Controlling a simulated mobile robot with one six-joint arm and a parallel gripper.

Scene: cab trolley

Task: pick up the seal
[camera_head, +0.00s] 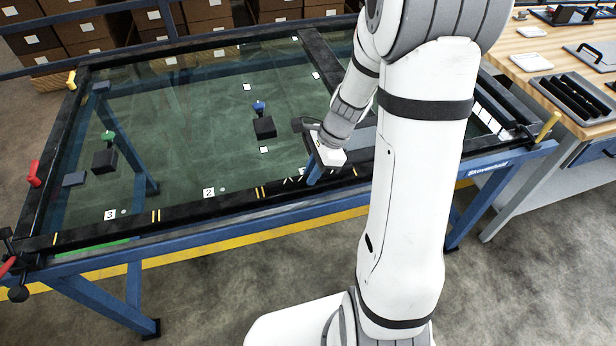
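I cannot tell for certain which thing is the seal. Several black strips (578,98) lie side by side on the wooden bench at the right and could be seals. A black border (150,212) runs around the glass panel of the blue trolley. My gripper (316,158) is at the end of my white and grey arm, low over the near middle part of the glass. It is well left of the bench. Its fingertips are small and partly hidden, so I cannot tell whether they are open or hold anything.
Black blocks with a blue knob (264,124) and a green knob (105,157) stand on the glass (200,110). Red and yellow clamps (34,172) sit on the frame. The wooden bench (530,57) holds dark tools and trays. Cardboard boxes stand behind. The near floor is clear.

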